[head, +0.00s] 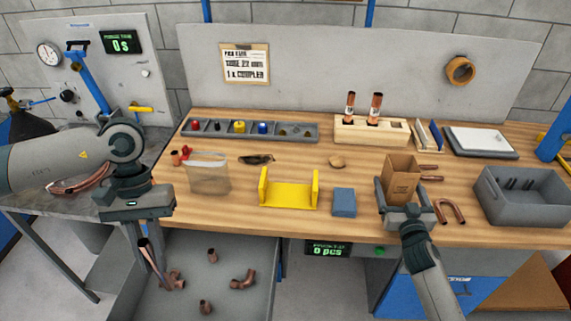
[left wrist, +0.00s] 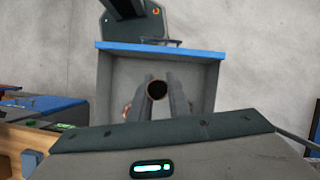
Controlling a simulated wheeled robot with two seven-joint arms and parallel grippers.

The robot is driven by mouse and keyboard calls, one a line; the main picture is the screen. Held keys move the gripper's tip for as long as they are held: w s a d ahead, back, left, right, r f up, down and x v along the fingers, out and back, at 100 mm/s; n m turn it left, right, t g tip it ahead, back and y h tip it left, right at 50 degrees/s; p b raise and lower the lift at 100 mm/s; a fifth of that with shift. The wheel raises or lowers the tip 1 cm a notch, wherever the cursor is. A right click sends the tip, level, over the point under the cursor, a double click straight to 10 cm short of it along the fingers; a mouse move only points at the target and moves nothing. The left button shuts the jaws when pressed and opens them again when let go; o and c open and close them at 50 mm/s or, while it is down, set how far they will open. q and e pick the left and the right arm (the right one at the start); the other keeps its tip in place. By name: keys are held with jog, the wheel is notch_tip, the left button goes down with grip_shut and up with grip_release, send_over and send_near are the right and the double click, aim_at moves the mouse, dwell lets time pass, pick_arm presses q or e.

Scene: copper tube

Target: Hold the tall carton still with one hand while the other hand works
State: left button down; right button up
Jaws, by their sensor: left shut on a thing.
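The tall brown carton (head: 401,181) stands open-topped on the right of the bench. My right gripper (head: 403,205) reaches it from the front, with a finger close along each side. My left gripper (head: 148,250) points down over the grey floor bin at the left, shut on a copper tube (head: 152,259). In the left wrist view the tube (left wrist: 157,90) shows end-on between the two fingers. The carton's lower part is partly hidden by the right gripper.
The grey bin (head: 226,270) holds several copper pieces. On the bench are a yellow cradle (head: 289,196), a blue block (head: 344,202), a clear bag (head: 208,174), a wooden tube rack (head: 357,132), copper bends (head: 449,211) right of the carton, and a grey crate (head: 522,198).

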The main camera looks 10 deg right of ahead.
jog(key=shift+w+d, duration=0.15)
jog(key=shift+w, duration=0.55)
jog(key=c, duration=1.1)
jog(key=shift+c, duration=0.2)
jog(key=o, duration=1.1)
jog(key=shift+o, duration=0.2)
jog(key=shift+s, duration=0.1)
jog(key=s, duration=0.4)
jog(key=s+a, duration=0.1)
jog(key=s, duration=0.2)
jog(key=s+a, duration=0.1)
jog(key=s, duration=0.3)
jog(key=shift+s+a, duration=0.15)
jog(key=shift+s, duration=0.2)
